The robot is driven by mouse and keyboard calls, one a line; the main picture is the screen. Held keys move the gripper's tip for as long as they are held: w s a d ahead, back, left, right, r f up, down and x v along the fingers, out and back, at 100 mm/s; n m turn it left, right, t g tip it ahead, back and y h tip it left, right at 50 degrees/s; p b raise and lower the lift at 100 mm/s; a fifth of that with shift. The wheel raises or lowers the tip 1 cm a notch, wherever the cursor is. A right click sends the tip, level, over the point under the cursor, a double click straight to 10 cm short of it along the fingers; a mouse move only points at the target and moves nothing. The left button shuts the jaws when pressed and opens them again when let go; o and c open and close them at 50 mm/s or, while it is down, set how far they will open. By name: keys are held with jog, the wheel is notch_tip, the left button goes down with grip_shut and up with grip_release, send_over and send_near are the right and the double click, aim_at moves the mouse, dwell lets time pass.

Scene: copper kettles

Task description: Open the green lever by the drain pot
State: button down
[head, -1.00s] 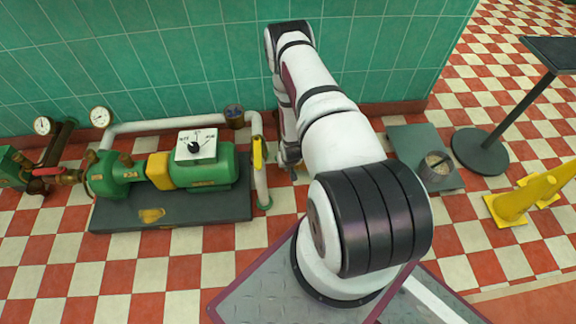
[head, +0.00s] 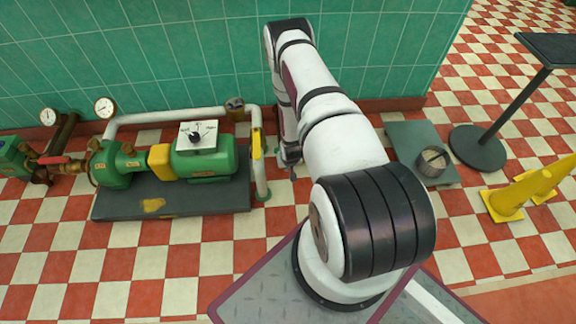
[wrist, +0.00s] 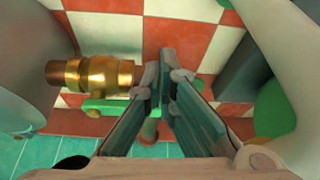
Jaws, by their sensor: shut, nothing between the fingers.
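The green lever (wrist: 105,106) shows in the wrist view, lying along a brass valve (wrist: 92,75) at its wall side. A large pale rounded surface (wrist: 22,60) stands left of the valve; I cannot tell whether it is the drain pot. My gripper (wrist: 165,62) is shut and empty, its fingers pointing up the picture just right of the valve and the lever's right end. Whether it touches the lever is unclear.
A green pump (head: 205,167) on a dark base, with a white pipe (head: 165,117) and yellow handle (head: 256,143), stands left of my arm. A metal pot (head: 432,163) on a grey plate, yellow cones (head: 505,204) and a black stand (head: 478,148) are right. The tiled wall is close behind.

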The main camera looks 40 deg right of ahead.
jog(key=p+v, duration=0.3)
jog(key=v, duration=0.6)
jog(key=shift+w+r+p, duration=0.2)
jog(key=shift+p, duration=0.2)
